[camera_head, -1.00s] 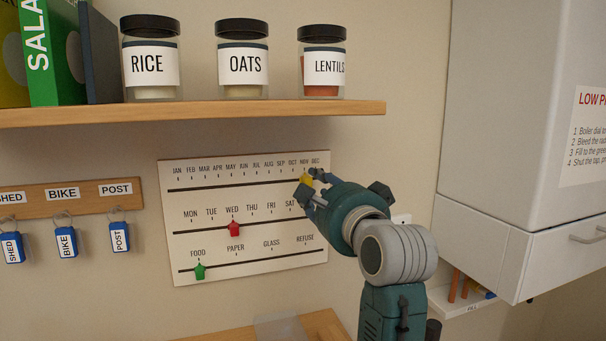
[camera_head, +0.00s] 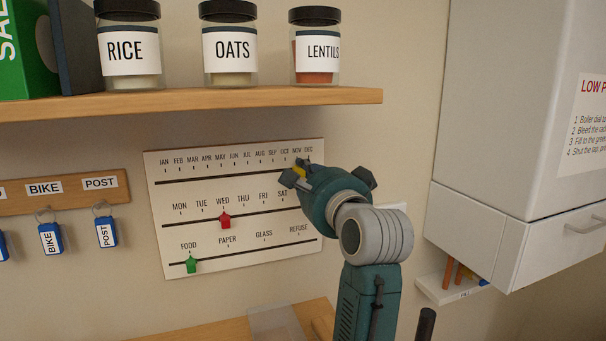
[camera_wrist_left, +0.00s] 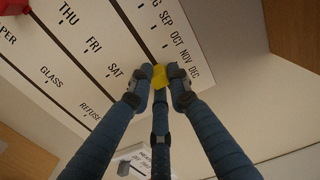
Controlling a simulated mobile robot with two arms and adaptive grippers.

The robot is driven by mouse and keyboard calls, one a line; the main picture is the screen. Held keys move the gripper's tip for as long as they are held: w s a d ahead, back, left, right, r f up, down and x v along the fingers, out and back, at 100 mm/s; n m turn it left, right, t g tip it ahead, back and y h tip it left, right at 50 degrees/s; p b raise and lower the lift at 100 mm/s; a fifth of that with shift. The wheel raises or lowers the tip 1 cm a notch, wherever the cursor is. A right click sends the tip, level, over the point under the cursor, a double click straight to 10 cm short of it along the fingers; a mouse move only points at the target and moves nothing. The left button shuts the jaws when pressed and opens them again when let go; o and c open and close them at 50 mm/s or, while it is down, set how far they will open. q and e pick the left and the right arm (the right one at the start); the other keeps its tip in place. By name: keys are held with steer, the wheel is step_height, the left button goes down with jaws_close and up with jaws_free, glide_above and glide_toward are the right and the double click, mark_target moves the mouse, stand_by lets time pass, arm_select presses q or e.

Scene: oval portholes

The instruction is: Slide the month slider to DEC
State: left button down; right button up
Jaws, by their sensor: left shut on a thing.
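The month slider is a yellow knob (camera_head: 300,171) on the top track of the white wall board (camera_head: 240,239). It sits near NOV, towards the right end of the month row. My left gripper (camera_head: 297,176) covers the track around it, so its exact mark is hidden. In the left wrist view the yellow knob (camera_wrist_left: 159,76) is pinched between the fingertips of my left gripper (camera_wrist_left: 159,84), with OCT, NOV and the last month label just beyond it. My right gripper is out of view.
A red knob (camera_head: 225,221) sits at WED and a green knob (camera_head: 191,265) at FOOD on the lower tracks. A shelf (camera_head: 200,103) with jars is above. Hanging keys (camera_head: 107,231) are at left; a white boiler (camera_head: 515,130) stands at right.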

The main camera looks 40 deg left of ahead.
arm_select(q)
steer(key=shift+w+d+f+b, duration=0.1)
steer(key=shift+w+f+b, duration=0.1)
steer(key=shift+b, duration=0.1)
steer(key=shift+w+d+r+b, duration=0.15)
steer(key=shift+w+d+b, duration=0.15)
steer(key=shift+w+b, duration=0.25)
steer(key=shift+w+d+r+b, duration=0.1)
steer(key=shift+w+d+b, duration=0.15)
steer(key=shift+w+b, duration=0.2)
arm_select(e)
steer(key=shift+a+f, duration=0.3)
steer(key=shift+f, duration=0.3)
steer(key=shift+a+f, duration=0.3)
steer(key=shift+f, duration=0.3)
arm_select(q)
steer(key=c, duration=2)
jaws_free()
steer(key=o, duration=0.4)
steer(key=shift+w, duration=0.15)
steer(key=shift+c, duration=0.2)
steer(key=shift+w+d+f, duration=0.1)
steer(key=shift+w, duration=0.05)
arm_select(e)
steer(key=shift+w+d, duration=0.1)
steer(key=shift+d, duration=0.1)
